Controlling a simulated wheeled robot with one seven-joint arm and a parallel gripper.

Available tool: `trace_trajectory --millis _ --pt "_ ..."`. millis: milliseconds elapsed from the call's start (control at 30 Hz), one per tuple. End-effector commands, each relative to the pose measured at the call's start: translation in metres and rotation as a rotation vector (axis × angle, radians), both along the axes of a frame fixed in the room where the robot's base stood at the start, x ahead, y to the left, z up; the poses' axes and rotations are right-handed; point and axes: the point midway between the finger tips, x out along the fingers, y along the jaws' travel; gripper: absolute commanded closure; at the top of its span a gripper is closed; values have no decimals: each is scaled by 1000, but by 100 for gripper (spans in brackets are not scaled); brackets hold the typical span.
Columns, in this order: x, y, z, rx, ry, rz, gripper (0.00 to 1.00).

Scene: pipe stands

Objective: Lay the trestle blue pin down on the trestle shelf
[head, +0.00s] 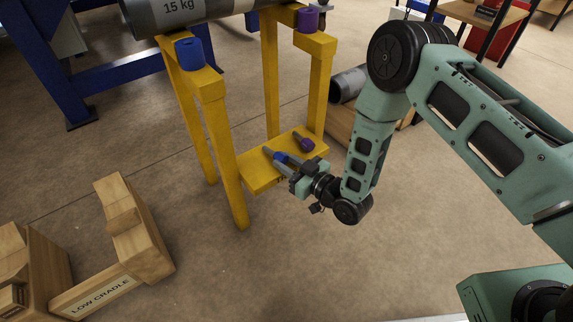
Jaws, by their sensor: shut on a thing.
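The yellow trestle shelf (252,168) is low between the trestle's legs. My gripper (293,168) is at the shelf's front right part and is shut on the blue pin (281,157). The pin's grey shaft points up and left over the shelf. I cannot tell whether the pin touches the shelf. My fingers hide part of the pin. A purple pin (306,144) lies on the shelf to the right of the blue pin.
The yellow trestle (213,92) carries a grey pipe (180,12) marked 15 kg, beside a blue block (189,52) and a purple block (306,20). A wooden low cradle (140,240) stands at lower left. Another pipe (348,84) lies behind my arm. The floor in front is clear.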

Motion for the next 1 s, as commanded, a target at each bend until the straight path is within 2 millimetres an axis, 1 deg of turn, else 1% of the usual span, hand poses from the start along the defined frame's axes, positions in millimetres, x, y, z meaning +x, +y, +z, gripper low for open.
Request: trace_trajectory --millis 33,67,100,467,567,600,1000 --pt "-3 -3 -10 -19 22 -1 100" --pt "-4 -3 -10 -19 22 -1 100" --pt "-4 -4 -10 -20 22 -1 71" --pt "-4 -4 -10 -20 22 -1 71" --pt "-4 -4 -10 -20 22 -1 47" --pt "-4 -3 -10 -20 22 0 45" --pt "-6 -1 -10 -18 23 6 45"
